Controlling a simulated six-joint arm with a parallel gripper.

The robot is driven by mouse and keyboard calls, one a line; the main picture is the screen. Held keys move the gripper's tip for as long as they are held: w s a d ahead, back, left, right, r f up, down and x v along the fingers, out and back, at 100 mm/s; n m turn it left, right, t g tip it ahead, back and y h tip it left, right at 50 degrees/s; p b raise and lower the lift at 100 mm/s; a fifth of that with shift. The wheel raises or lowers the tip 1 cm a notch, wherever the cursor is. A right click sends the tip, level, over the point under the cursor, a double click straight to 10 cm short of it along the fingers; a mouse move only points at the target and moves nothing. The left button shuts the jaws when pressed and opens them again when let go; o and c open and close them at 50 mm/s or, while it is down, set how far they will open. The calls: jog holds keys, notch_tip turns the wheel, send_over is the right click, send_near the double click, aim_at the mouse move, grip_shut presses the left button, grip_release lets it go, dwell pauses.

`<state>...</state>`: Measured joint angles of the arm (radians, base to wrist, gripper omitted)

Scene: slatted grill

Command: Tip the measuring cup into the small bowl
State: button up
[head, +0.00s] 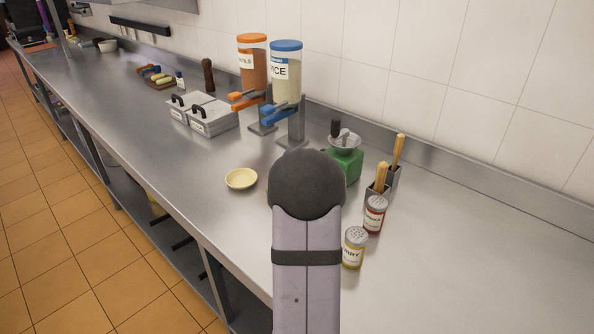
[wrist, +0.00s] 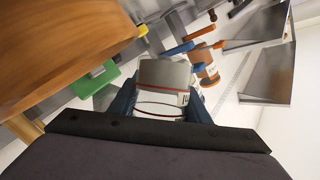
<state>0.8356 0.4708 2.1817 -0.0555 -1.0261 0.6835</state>
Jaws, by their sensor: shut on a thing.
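The small bowl (head: 241,179) is pale yellow, round and shallow. It stands on the steel counter left of my arm in the head view, and I see nothing inside it. My gripper (wrist: 158,100) shows in the wrist view, with a dark blue finger on each side. It is shut on the measuring cup (wrist: 165,74), a greyish, partly see-through vessel with red lines. My own arm hides the gripper and cup in the head view. I cannot tell the cup's exact tilt or its contents.
Orange (head: 253,62) and blue (head: 286,72) dispensers stand behind. A green-based device (head: 347,165), holders with wooden handles (head: 382,180), a red-labelled shaker (head: 375,214) and a yellow shaker (head: 354,247) stand right of my arm. A blurred wooden shape (wrist: 60,45) looms close to the wrist camera.

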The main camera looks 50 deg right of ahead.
jog(key=shift+f, duration=0.1)
jog(key=r+m+h+b, duration=0.1)
jog(key=m+b, duration=0.1)
jog(key=b, duration=0.1)
jog(key=r+m+t+h+b, duration=0.1)
jog(key=m+b, duration=0.1)
jog(key=b, duration=0.2)
jog(key=r+m+h+b, duration=0.1)
jog(key=m+b, duration=0.1)
jog(key=b, duration=0.2)
jog(key=shift+s+r+t, duration=0.2)
jog(key=shift+r+t, duration=0.1)
jog(key=shift+r, duration=0.1)
jog(key=shift+r+m, duration=0.1)
jog(key=shift+m, duration=0.2)
jog(key=m+h+b, duration=0.1)
jog(key=b, duration=0.1)
jog(key=r+m+h+b, duration=0.1)
jog(key=m+b, duration=0.1)
jog(key=s+m+b, duration=0.1)
jog(key=b, duration=0.2)
jog(key=shift+s+d+r+m+g+h, duration=0.1)
jog(key=shift+d+r+m+g+h, duration=0.1)
jog(key=shift+r+m+g+h, duration=0.2)
jog(key=shift+s+b, duration=0.1)
jog(key=shift+b, duration=0.25)
jog(key=shift+s+r+m+h+b, duration=0.2)
jog(key=shift+m+h+b, duration=0.2)
jog(key=shift+m+b, duration=0.4)
